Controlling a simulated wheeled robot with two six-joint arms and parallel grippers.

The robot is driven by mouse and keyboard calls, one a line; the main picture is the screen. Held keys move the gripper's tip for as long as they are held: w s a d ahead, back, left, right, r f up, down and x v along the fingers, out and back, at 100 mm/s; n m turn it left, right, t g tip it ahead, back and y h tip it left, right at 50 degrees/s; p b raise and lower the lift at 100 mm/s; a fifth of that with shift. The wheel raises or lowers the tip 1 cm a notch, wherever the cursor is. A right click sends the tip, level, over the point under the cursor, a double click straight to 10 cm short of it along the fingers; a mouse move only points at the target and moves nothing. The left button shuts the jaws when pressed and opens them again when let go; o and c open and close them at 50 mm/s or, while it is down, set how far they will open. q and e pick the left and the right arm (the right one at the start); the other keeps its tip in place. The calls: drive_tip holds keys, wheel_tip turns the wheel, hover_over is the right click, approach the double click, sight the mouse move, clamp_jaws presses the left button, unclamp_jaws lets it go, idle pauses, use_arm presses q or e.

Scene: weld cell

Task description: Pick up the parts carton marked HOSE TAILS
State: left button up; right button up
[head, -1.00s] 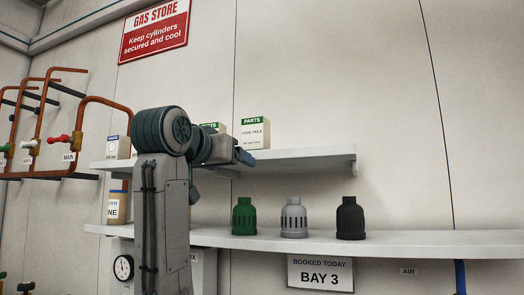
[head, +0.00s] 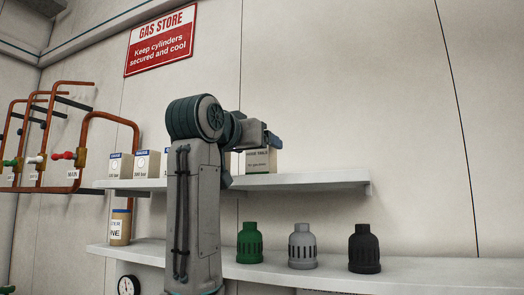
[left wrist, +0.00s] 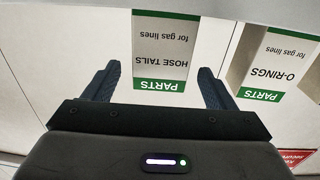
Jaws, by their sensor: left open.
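The HOSE TAILS carton (head: 261,163), white with a green PARTS band, stands on the upper shelf (head: 320,181). In the head view my left gripper (head: 276,141) is at its top and hides the band. The left wrist view is upside down; there the carton (left wrist: 161,45) shows its lettered face between the two spread fingers of my left gripper (left wrist: 160,69). The gripper is open, with a gap visible on both sides of the carton. I cannot tell how far the fingers reach along it. My right gripper is not in view.
An O-RINGS carton (left wrist: 278,65) stands beside it. Small cartons (head: 147,164) stand further left on the shelf. Green (head: 250,243), grey (head: 302,246) and black (head: 364,249) caps stand on the lower shelf (head: 430,270). Copper pipes (head: 86,150) are at left. The upper shelf's right end is clear.

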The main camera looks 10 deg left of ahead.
use_arm(q)
drive_tip(key=p+x, duration=0.2)
drive_tip(key=x, duration=0.1)
drive_tip(key=shift+w, duration=0.1)
drive_tip(key=shift+w+f, duration=0.1)
drive_tip(key=shift+w, duration=0.15)
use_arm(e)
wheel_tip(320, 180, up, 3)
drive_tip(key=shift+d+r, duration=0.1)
use_arm(q)
drive_tip(key=c, duration=1.1)
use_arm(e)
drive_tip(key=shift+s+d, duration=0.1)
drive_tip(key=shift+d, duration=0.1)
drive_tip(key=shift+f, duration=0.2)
